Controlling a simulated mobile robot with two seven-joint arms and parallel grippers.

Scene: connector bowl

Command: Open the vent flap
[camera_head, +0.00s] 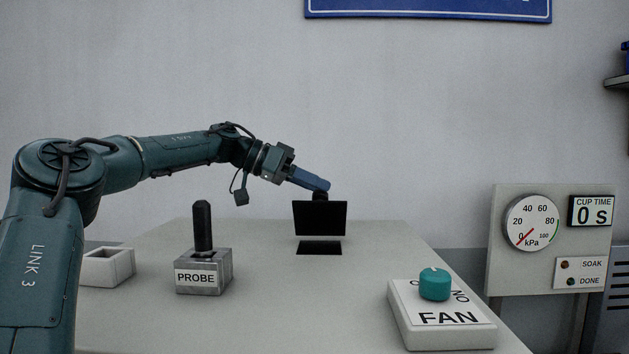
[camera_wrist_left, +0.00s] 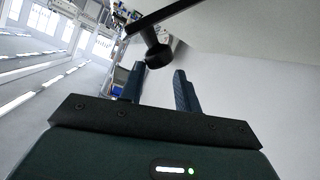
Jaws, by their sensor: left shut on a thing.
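The vent flap (camera_head: 320,218) is a black plate that stands raised above the table, facing me. A dark rectangle (camera_head: 319,248) lies on the table just below it, with a thin light strip between the two. A black knob (camera_head: 320,196) shows at the flap's top edge. My left gripper (camera_head: 322,187) reaches in from the left, shut on this knob. In the left wrist view the round black knob (camera_wrist_left: 158,54) shows at the fingertips, on a stem from a dark plate edge (camera_wrist_left: 165,14). The fingers partly hide the knob in the head view. My right gripper is in neither view.
A PROBE block (camera_head: 203,272) with a black upright handle and a white open box (camera_head: 108,267) stand at the left. A FAN box (camera_head: 440,315) with a teal knob is at front right. A gauge panel (camera_head: 552,270) stands beyond the table's right edge. The table's middle is clear.

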